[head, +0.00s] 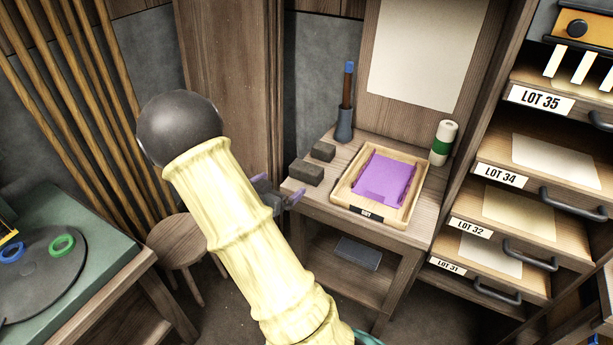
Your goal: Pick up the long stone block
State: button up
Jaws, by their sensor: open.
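Two dark grey stone blocks sit on the left of the small wooden table (424,214). The nearer block (306,172) looks longer; the other block (323,151) is smaller and stands just behind it. My gripper (280,188) is open, with its purple fingertips just left of the table's left edge, close to the nearer block. My yellow-sleeved arm hides most of the gripper. I cannot tell its exact height or gap to the block.
A wooden tray (345,196) labelled "OUT" holds purple cloth or paper. A dark pot (344,132) with a brush and a green-white canister (442,143) stand behind. A drawer cabinet (505,180) is right; a round stool (172,243) and green-topped table (95,228) are left.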

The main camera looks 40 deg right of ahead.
send_near(309, 163)
jog(key=x, duration=0.5)
jog(key=shift+a+f, duration=0.1)
jog(key=shift+f, duration=0.25)
jog(key=x, duration=0.5)
jog(key=shift+s+f, duration=0.1)
jog(key=shift+f, duration=0.1)
dwell(0.4)
jog(key=c, duration=1.1)
